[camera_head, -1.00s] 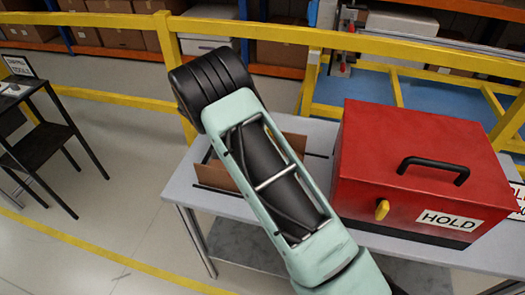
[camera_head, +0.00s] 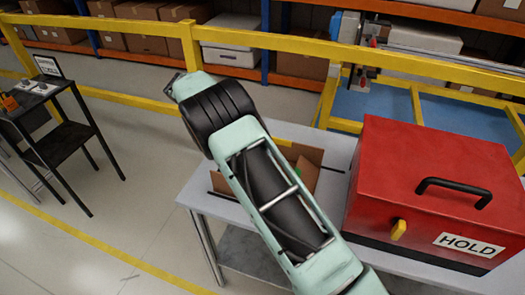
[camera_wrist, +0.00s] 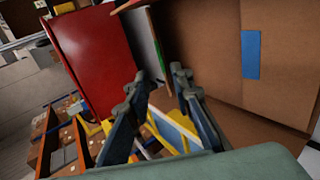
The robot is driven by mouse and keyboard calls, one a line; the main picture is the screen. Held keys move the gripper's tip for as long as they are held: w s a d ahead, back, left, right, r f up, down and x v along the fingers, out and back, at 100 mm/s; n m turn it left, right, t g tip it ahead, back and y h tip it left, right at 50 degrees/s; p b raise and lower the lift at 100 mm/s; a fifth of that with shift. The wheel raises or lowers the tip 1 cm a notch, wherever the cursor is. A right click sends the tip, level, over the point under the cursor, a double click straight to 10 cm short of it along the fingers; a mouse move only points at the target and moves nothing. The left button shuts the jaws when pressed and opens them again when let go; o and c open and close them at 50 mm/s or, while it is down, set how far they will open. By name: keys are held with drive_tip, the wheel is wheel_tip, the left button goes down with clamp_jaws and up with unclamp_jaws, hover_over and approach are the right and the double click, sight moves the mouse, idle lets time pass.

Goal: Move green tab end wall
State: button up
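My gripper (camera_wrist: 159,74) shows in the wrist view with its two fingers apart and nothing clearly held between them. A narrow green strip (camera_wrist: 157,58), which looks like the green tab, shows just beyond the fingertips, beside the brown cardboard. Whether a finger touches it I cannot tell. A blue tab (camera_wrist: 251,55) is on a broad cardboard wall (camera_wrist: 215,60) at right. In the head view the open cardboard box (camera_head: 311,157) stands on the grey table (camera_head: 340,160), partly hidden by my arm. A little green shows inside it. My gripper is hidden there.
A red case (camera_head: 425,185) with a black handle, yellow latch and HOLD label stands right of the box; red also fills the wrist view's upper left (camera_wrist: 92,55). A yellow rail (camera_head: 260,37) runs behind the table. A black side table (camera_head: 70,145) stands at left.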

drive_tip(key=shift+c, duration=1.4)
drive_tip(key=d+r+m+y+p, duration=0.1)
drive_tip(key=d+r+m, duration=0.1)
drive_tip(key=d+r+m+y+p, duration=0.1)
drive_tip(key=d+m, duration=0.1)
drive_tip(key=m, duration=0.1)
drive_tip(key=d+r+m+y+p, duration=0.1)
drive_tip(key=d+r+m+y, duration=0.1)
drive_tip(key=shift+s+r+m+t, duration=0.2)
drive_tip(key=shift+r+m+t, duration=0.1)
drive_tip(key=shift+m, duration=0.1)
clamp_jaws()
drive_tip(key=s+d+r+m+t+y+p, duration=0.2)
drive_tip(key=d+r+m+y+p, duration=0.15)
drive_tip(key=m, duration=0.45)
drive_tip(key=m+y, duration=0.1)
drive_tip(key=m, duration=0.1)
hover_over(298, 168)
drive_tip(key=s+d, duration=0.2)
drive_tip(key=s, duration=0.2)
drive_tip(key=f, duration=0.9)
drive_tip(key=shift+w+a+f, duration=0.1)
drive_tip(key=shift+a, duration=0.1)
drive_tip(key=shift+w+a+f, duration=0.2)
drive_tip(key=shift+a+f, duration=0.4)
drive_tip(key=shift+f, duration=0.15)
drive_tip(key=shift+w+a+f, duration=0.2)
drive_tip(key=shift+a+f, duration=0.35)
drive_tip(key=shift+f, duration=0.15)
